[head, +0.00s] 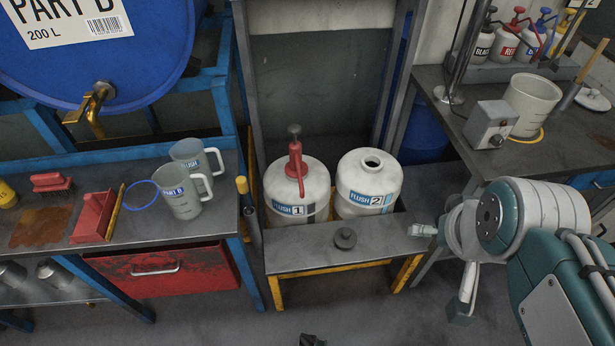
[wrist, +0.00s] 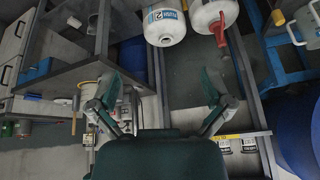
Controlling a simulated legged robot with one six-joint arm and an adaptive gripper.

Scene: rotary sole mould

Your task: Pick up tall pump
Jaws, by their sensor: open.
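The tall pump (head: 295,163) is red with a dark knob on top and stands upright in the neck of the white FLUSH 1 container (head: 314,178). In the wrist view, the red pump (wrist: 219,30) shows at the top, right of centre, beside the FLUSH 2 container (wrist: 166,27). The FLUSH 2 container (head: 369,168) has an open neck with no pump in it. My gripper (head: 446,268) is to the right of the containers in the head view, apart from the pump. In the wrist view my gripper (wrist: 157,80) has its fingers spread, with nothing between them.
A dark round cap (head: 345,238) lies on the low grey stand (head: 300,258) before the containers. Pitchers (head: 181,196) stand on the left bench. The right bench carries a grey control box (head: 490,124), a bucket (head: 533,104) and small pump bottles (head: 507,43). Posts flank the containers.

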